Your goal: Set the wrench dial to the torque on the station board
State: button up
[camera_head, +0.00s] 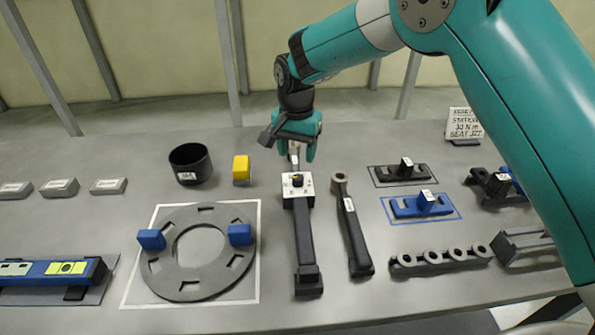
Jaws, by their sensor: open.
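The torque wrench (305,238) lies on the bench with its handle toward the front edge. Its white dial head (290,189) is at the far end, with a small dark and orange knob on it; the dial marks are too small to read. My gripper (297,154) is open and points down just behind and above the dial head. I cannot tell whether a finger touches it. The station board (464,124) stands at the back right; its middle line looks like 33 N m, but the lettering is small and partly unclear.
A second wrench-like tool (355,235) lies close on the right. A slotted ring plate (168,270) with two blue blocks is on the left. A black cup (190,164) and yellow block (241,168) stand behind. Blue (408,207) and black (385,175) parts lie right.

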aim_at(298, 177)
notch_tip(298, 177, down, 8)
jog(key=shift+r+p, duration=0.1)
jog(key=shift+p, duration=0.75)
jog(key=c, duration=0.9)
jog(key=shift+c, duration=0.2)
